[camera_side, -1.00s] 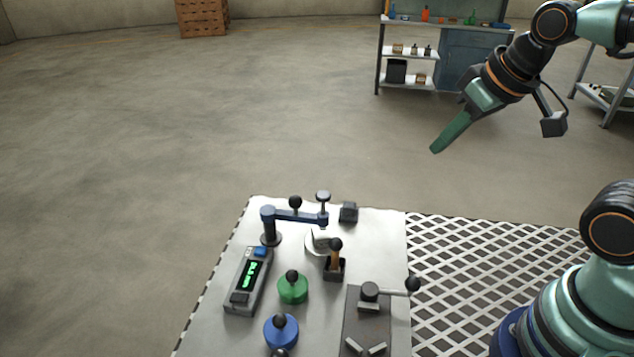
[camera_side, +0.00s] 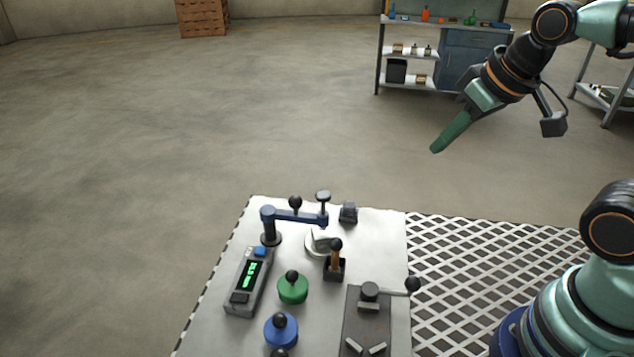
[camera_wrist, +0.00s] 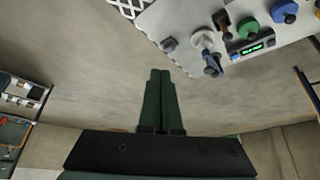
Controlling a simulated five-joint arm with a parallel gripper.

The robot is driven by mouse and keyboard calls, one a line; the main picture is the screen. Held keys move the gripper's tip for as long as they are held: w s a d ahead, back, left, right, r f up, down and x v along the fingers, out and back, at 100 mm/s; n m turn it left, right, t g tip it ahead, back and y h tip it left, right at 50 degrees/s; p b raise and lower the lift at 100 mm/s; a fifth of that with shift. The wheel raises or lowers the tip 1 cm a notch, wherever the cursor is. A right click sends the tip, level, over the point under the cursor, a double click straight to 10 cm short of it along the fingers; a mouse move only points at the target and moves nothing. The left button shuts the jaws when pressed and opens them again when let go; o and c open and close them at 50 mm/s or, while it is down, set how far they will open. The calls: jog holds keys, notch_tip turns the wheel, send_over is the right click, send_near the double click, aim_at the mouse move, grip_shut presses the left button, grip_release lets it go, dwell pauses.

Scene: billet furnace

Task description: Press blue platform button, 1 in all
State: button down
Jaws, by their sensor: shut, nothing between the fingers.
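A grey control box (camera_side: 247,284) with a lit green display lies on the left part of the white table. A blue button (camera_side: 260,251) sits at its far end, and a dark block is at its near end. The box also shows in the wrist view (camera_wrist: 252,48), near the top right. My gripper (camera_side: 436,149) is shut and empty, high in the air beyond the table's far right corner and well apart from the box. Its green fingers (camera_wrist: 160,75) are together in the wrist view.
On the table (camera_side: 215,335) stand a blue arm fixture (camera_side: 290,215), a green knobbed piece (camera_side: 293,289), a blue knobbed piece (camera_side: 281,331), a wooden-handled tool (camera_side: 336,255) and a grey lever plate (camera_side: 365,325). White lattice (camera_side: 480,270) lies right of it. A shelf (camera_side: 440,50) stands behind.

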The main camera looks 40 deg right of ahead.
jog(key=shift+w, duration=0.1)
jog(key=n+t+y, duration=0.2)
jog(key=n+y, duration=0.3)
jog(key=n, duration=1)
send_over(261, 251)
notch_tip(261, 251, down, 10)
jog(key=shift+s+d+f, duration=0.2)
jog(key=shift+s+d, duration=0.05)
jog(key=shift+d, duration=0.15)
jog(key=shift+m+h, duration=0.3)
jog(key=shift+f, duration=4.4)
jog(key=shift+f, duration=0.2)
jog(key=shift+d+f, duration=0.1)
jog(key=shift+f, duration=0.1)
